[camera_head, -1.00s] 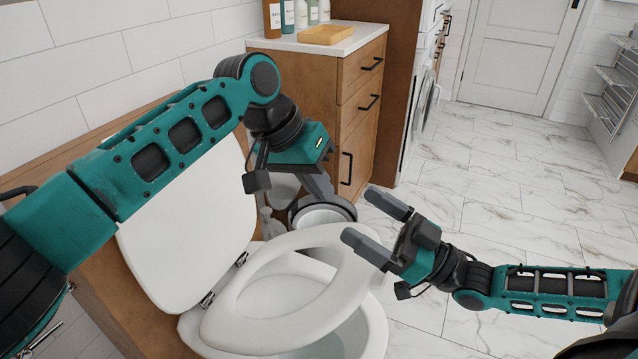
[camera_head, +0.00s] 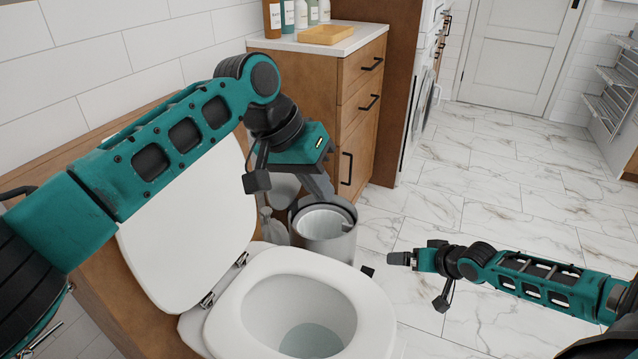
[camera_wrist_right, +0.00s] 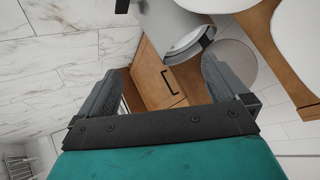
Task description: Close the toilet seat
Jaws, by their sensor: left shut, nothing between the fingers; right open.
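The toilet's white seat ring (camera_head: 374,318) lies flat on the bowl in the head view. The white lid (camera_head: 190,240) stands raised, leaning back against the wooden panel, partly hidden by my left arm. My left gripper (camera_head: 322,190) is shut and empty, above and behind the seat near the bin, apart from the lid. My right gripper (camera_head: 384,264) is beside the seat's right edge, low down. In the right wrist view its two fingers (camera_wrist_right: 165,85) are spread with nothing between them. I cannot tell whether it touches the seat.
A metal bin (camera_head: 325,230) stands behind the toilet, by a wooden cabinet (camera_head: 350,110) with bottles (camera_head: 288,15) and a yellow tray (camera_head: 327,34) on top. The marble floor (camera_head: 500,190) to the right is clear.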

